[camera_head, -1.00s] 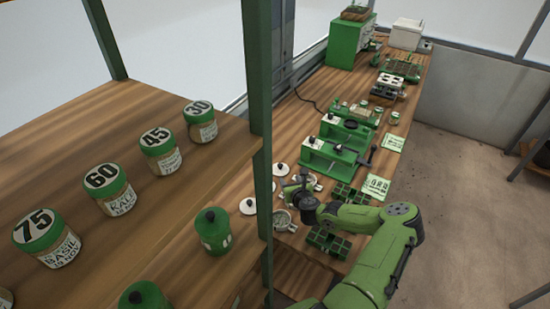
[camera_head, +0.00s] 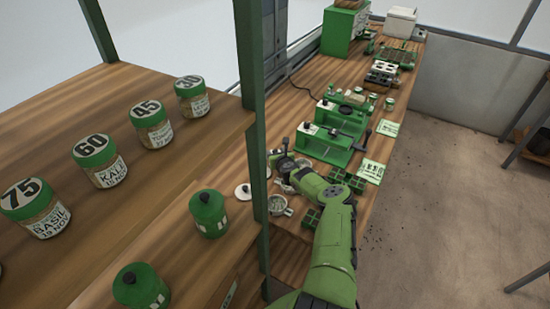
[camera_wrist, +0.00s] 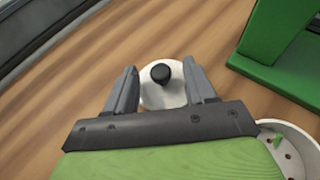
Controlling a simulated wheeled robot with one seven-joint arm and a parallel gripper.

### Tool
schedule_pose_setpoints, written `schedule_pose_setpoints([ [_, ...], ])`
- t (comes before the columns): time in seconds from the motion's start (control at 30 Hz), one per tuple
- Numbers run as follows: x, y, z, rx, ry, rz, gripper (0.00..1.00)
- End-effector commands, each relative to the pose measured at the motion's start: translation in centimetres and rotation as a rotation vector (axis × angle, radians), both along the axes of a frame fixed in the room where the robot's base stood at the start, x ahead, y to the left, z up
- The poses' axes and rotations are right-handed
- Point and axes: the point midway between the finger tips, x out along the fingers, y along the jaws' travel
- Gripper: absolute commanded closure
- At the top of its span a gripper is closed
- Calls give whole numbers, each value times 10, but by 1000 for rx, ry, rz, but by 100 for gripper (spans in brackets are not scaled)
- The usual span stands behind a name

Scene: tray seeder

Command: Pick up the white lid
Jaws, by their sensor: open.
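In the wrist view a round white lid (camera_wrist: 155,97) with a black knob lies on the wooden bench. My gripper (camera_wrist: 160,68) is open, with one finger on each side of the lid's knob. The fingers hide parts of the lid's sides, and whether they touch it I cannot tell. In the head view my gripper (camera_head: 284,164) is at the bench's left side, near the green machines. Another white lid (camera_head: 243,191) with a dark knob lies nearer, just left of the green post.
A green machine (camera_wrist: 285,50) stands close on the right in the wrist view, with a pale perforated bowl (camera_wrist: 290,145) below it. A metal cup (camera_head: 278,205) and green cell tray (camera_head: 313,217) are near my arm. A green post (camera_head: 254,140) rises beside the jar shelf (camera_head: 150,190).

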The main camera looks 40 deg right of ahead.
Motion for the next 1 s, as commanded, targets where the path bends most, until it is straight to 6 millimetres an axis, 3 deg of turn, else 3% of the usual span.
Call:
schedule_pose_setpoints([
  [0.27,3,-2,-2,0,0,-1,46],
  [0.63,3,-2,-1,0,0,-1,99],
  [0.87,3,-2,0,-1,-1,-1,100],
  [1.0,4,-3,19,-3,-3,0,100],
])
